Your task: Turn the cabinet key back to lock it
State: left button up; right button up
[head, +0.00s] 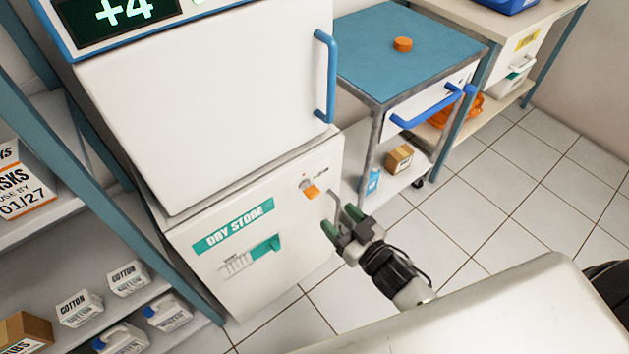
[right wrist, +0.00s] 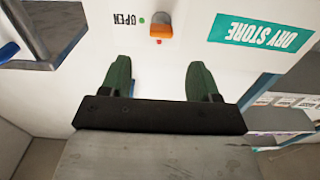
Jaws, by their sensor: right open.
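The orange cabinet key (head: 312,192) sits in the lock on the front of the white lower cabinet (head: 280,270), which is labelled DRY STORE. In the right wrist view the key (right wrist: 160,29) is at top centre, with a red dot beside it and a green dot near the word OPEN. I cannot tell for sure which mark the key points to. My right gripper (head: 341,222) is open and empty, below and right of the key. In the right wrist view its two green fingers (right wrist: 158,72) are spread, with the key beyond the gap between them. My left gripper is not in view.
A white upper cabinet (head: 210,100) with a blue handle is above the lock. A blue-topped trolley (head: 375,65) with an orange disc stands at right. Shelves with cartons and jugs (head: 165,312) are at left. Tiled floor (head: 480,190) is free at right.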

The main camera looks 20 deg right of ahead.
aim_at(316, 195)
jog(key=x, duration=0.8)
jog(key=shift+w+a+b, duration=0.2)
jog(key=shift+w+b, duration=0.05)
jog(key=shift+b, duration=0.05)
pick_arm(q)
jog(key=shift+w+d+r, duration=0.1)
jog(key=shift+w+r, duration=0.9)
pick_arm(e)
jog(key=shift+w+a, duration=0.25)
jog(key=shift+w, duration=0.45)
jog(key=shift+c, duration=0.3)
jog(key=c, duration=0.9)
